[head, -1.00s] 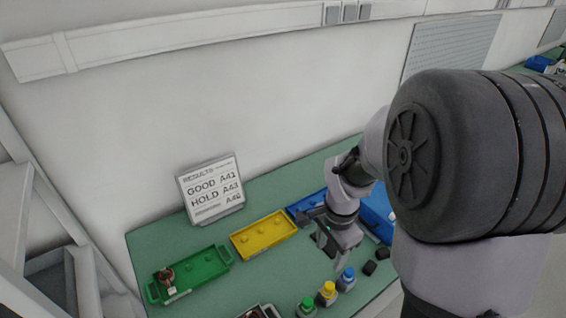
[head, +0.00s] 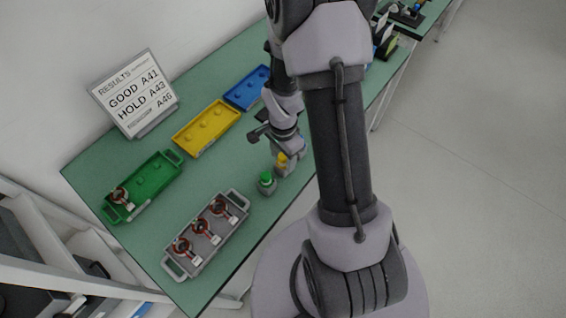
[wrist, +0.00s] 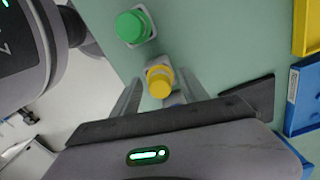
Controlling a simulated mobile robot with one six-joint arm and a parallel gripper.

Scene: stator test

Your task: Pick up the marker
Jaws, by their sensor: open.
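The marker may be one of the small colour-capped bottles; none is labelled as such. The yellow-capped bottle (wrist: 160,82) stands upright on the green table, and it shows partly in the head view (head: 282,161). My gripper (wrist: 157,94) is open, with its fingers on either side of the yellow-capped bottle in the wrist view; I cannot tell whether they touch it. The green-capped bottle (wrist: 133,27) stands beside it, nearer the table's front edge in the head view (head: 266,182). A blue cap is mostly hidden behind my gripper in the head view.
A grey tray (head: 174,265) with red-brown stators is at the front left. Behind it are a green tray (head: 152,178), a yellow tray (head: 207,127) and a blue tray (head: 246,88). A results sign (head: 134,95) stands at the back. Bare table (head: 225,165) lies between.

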